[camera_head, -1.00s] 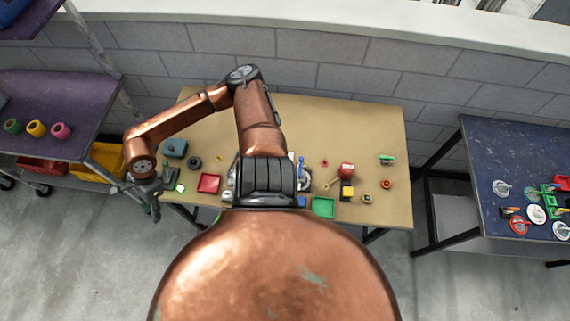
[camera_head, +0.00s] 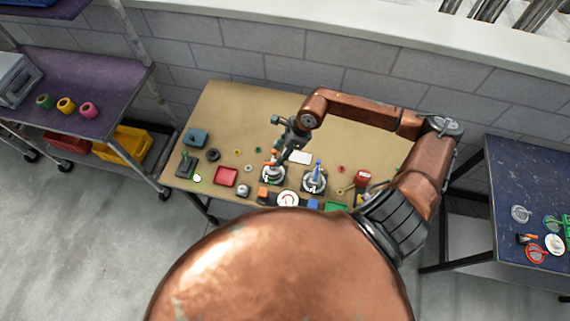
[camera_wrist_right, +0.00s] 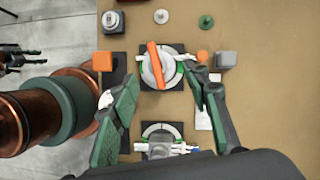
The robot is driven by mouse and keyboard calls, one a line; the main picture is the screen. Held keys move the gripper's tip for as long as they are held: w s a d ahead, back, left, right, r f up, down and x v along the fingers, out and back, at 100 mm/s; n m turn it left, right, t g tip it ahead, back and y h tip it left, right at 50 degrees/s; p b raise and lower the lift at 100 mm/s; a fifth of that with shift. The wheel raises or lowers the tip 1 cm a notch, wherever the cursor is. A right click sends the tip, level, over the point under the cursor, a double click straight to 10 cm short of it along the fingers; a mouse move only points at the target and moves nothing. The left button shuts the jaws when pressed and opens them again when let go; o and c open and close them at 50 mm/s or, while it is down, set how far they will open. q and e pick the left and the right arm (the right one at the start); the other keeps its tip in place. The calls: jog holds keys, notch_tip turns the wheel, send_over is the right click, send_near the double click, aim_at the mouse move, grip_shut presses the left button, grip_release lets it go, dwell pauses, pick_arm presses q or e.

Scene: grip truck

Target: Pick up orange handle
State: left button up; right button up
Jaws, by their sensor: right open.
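The orange handle (camera_wrist_right: 157,65) is a bar lying across a round white and grey dial base (camera_wrist_right: 174,80). The handle looks free of both fingers; the height gap is unclear. A dark claw at the left edge of the wrist view looks like my left gripper (camera_wrist_right: 22,60); its opening is unclear.
A second dial with a blue handle (camera_head: 316,172) stands just right of the orange one. Several small parts and a red tray (camera_head: 226,177) lie around. The table's back (camera_head: 245,105) is clear.

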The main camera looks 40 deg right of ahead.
jog(key=x, duration=0.2)
jog(key=p+x, duration=0.1)
jog(key=x, duration=0.3)
jog(key=shift+s+a+f, duration=0.1)
jog(key=shift+s+f, duration=0.05)
jog(key=shift+s, duration=0.2)
jog(key=shift+w+a+f+p, duration=0.15)
jog(key=shift+f+p, duration=0.15)
jog(key=shift+f, duration=0.15)
jog(key=shift+c, duration=0.5)
grip_shut()
